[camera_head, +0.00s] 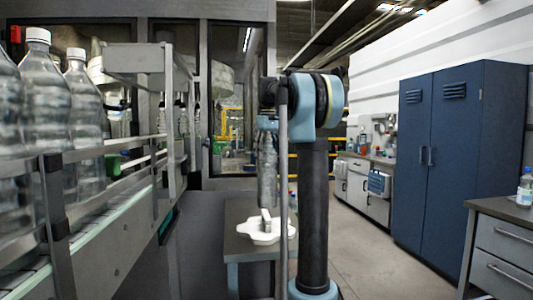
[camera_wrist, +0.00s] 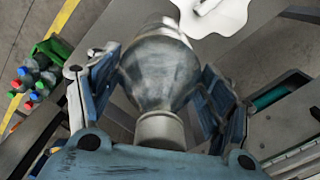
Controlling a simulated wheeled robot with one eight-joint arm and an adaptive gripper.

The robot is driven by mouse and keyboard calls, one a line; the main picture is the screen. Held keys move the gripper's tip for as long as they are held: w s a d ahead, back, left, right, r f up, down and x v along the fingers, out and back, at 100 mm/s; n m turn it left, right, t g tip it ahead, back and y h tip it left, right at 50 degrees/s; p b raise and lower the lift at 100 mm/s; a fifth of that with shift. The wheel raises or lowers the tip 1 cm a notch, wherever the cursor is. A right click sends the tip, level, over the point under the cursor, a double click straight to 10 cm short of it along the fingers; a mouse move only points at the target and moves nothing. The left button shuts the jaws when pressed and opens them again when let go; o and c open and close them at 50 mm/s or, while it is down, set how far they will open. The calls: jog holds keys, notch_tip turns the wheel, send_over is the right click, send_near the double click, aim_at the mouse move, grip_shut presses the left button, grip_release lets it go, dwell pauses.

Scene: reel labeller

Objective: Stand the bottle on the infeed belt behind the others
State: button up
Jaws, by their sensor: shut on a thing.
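My gripper (camera_head: 268,124) is shut on a clear plastic bottle (camera_head: 267,168), which hangs upright beneath it near the middle of the head view. In the wrist view the blue fingers of my gripper (camera_wrist: 162,75) lie on both sides of the bottle (camera_wrist: 158,72), with its pale cap (camera_wrist: 160,130) towards the palm. The infeed belt (camera_head: 105,235) runs along the left of the head view. Several large clear bottles with white caps (camera_head: 40,95) stand on it behind rails. The held bottle is right of the belt and apart from it.
A small table (camera_head: 240,250) with a white tray-like piece (camera_head: 262,232) is below the held bottle. Metal guide rails and posts (camera_head: 55,200) edge the belt. A blue cabinet (camera_head: 455,150) and a drawer bench (camera_head: 505,240) stand at right. Open floor (camera_head: 390,260) lies between.

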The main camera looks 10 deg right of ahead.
aim_at(268, 162)
jog(key=shift+d+f, duration=0.1)
jog(key=shift+f, duration=2.3)
jog(key=o, duration=2.1)
